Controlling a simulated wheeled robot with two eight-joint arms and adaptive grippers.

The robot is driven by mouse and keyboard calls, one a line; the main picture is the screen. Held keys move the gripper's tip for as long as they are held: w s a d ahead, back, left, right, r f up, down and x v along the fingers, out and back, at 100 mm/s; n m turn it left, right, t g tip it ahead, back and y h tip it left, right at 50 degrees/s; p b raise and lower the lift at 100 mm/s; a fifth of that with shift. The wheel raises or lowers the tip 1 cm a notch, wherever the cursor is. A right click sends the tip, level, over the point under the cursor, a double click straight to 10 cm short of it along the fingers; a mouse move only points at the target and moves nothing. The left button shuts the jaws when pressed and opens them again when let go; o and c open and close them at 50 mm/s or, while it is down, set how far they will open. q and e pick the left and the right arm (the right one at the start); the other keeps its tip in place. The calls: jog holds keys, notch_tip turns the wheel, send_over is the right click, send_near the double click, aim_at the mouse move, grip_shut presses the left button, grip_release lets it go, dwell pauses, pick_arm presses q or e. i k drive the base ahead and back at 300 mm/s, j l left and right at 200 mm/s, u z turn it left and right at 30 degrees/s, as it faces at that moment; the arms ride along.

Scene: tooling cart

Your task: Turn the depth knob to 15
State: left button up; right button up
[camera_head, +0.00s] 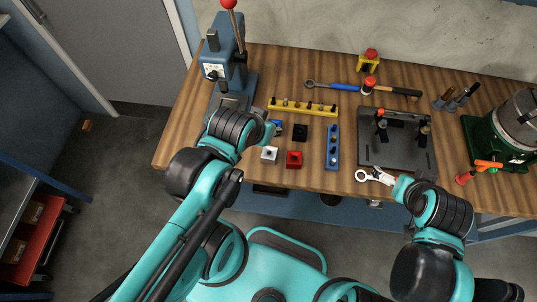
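A blue bench press (229,58) stands at the back left of the wooden bench, with a red-balled lever. On its front is a pale dial plate with a small dark knob (212,76), which I take for the depth knob; its marks are too small to read. My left gripper (268,122) is over the bench in front and to the right of the press, apart from the knob. My own arm largely hides it, so its opening cannot be told. My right gripper (382,176) is at the bench's front edge beside a silver ring-ended tool (362,175); whether it grips this is unclear.
Between the arms are a yellow rack (303,107), a blue rack (332,147) and several small blocks, one red (294,159). A dark fixture plate (396,153) lies to the right. A green machine (497,140) stands far right.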

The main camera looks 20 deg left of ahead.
aim_at(213, 76)
jog(key=u, duration=1.25)
